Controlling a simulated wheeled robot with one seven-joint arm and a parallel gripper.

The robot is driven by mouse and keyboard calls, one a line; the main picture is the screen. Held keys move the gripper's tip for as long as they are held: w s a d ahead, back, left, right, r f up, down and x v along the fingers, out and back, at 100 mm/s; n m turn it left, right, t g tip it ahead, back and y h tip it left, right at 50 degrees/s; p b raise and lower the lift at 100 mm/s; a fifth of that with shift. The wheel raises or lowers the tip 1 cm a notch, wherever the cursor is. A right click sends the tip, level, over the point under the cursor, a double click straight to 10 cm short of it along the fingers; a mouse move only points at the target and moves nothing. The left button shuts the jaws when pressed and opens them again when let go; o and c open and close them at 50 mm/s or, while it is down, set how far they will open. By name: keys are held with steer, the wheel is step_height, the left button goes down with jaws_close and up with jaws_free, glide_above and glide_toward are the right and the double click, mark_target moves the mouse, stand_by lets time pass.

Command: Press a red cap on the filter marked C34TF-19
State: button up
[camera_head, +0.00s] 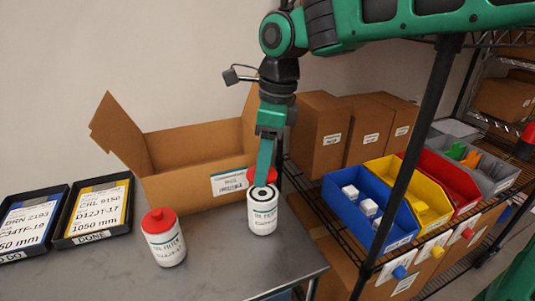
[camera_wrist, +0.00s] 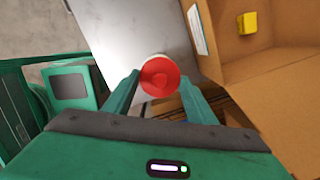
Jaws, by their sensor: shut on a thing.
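My gripper (camera_head: 262,182) is shut on a red cap (camera_wrist: 160,77), which sits between the two fingers in the wrist view. In the head view the cap (camera_head: 270,174) is partly hidden behind a finger, just above a white filter (camera_head: 263,213). That filter stands upright at the table's right, its dark ringed top showing; its small marking is too small to read. I cannot tell whether the cap touches it. A second white filter (camera_head: 165,246) stands to the left with a red cap (camera_head: 158,221) on it. A card (camera_head: 27,224) reading C34TF-19 lies in the far-left tray, labelled TO DO.
An open cardboard box (camera_head: 185,184) stands behind the filters. A tray marked DONE (camera_head: 92,238) holds the D12JT-J7 card. On the right, a wire shelf holds blue (camera_head: 352,229), yellow (camera_head: 424,219) and red (camera_head: 461,194) bins. The table front is clear.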

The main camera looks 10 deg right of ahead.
steer(key=shift+f, duration=2.05)
steer(key=shift+s, duration=0.15)
steer(key=shift+f, duration=0.15)
stand_by(0.7)
steer(key=o, duration=1.6)
steer(key=shift+c, duration=0.2)
steer(key=shift+s+r, duration=0.1)
steer(key=shift+r, duration=3.45)
